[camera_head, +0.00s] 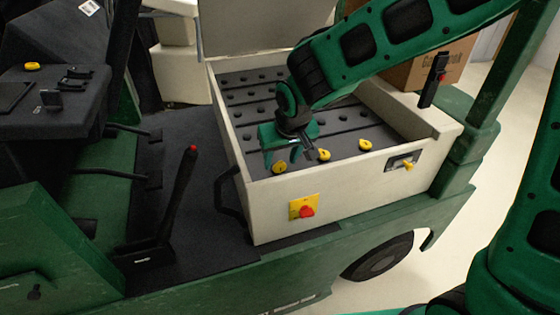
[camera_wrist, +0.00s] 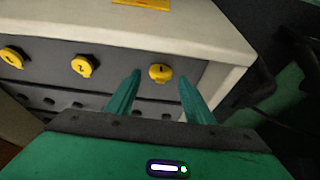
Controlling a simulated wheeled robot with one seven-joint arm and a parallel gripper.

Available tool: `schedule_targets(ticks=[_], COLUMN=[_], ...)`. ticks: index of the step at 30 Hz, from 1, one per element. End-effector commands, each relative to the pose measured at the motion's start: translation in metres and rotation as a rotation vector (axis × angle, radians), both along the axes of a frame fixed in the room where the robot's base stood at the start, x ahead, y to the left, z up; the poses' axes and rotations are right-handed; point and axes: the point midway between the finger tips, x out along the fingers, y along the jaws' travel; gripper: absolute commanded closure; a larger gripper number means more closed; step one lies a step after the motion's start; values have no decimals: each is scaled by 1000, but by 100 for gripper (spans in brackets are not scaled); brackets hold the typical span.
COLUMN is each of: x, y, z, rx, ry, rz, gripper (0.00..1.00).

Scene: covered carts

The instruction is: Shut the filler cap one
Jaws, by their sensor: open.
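Filler cap one (camera_wrist: 160,72) is a yellow round cap marked 1, on the dark battery top near the box's corner. In the head view it is the leftmost yellow cap (camera_head: 279,167). My gripper (camera_head: 290,154) is above this end of the battery, pointing down.
Cap two (camera_wrist: 82,66) and another yellow cap (camera_wrist: 13,57) stand in the same row. The cream battery box (camera_head: 270,212) has raised walls, a red knob (camera_head: 306,212) and an upright lid (camera_head: 250,28). A black lever (camera_head: 180,190) stands left of the box.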

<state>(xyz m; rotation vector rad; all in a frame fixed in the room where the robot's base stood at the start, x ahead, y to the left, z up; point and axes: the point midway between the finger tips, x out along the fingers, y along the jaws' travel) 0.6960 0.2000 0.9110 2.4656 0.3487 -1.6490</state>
Motion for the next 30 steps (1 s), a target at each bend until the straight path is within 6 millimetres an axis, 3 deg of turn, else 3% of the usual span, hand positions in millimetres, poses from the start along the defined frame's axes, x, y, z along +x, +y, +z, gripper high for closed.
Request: schedule_targets(ticks=[6, 16, 21, 30], x=[6, 7, 7, 8], y=[1, 1, 1, 1], z=[-15, -17, -17, -16], rx=[-1, -1, -1, -7], ry=[1, 0, 0, 21], rz=[0, 0, 0, -2], gripper=[52, 52, 92, 92])
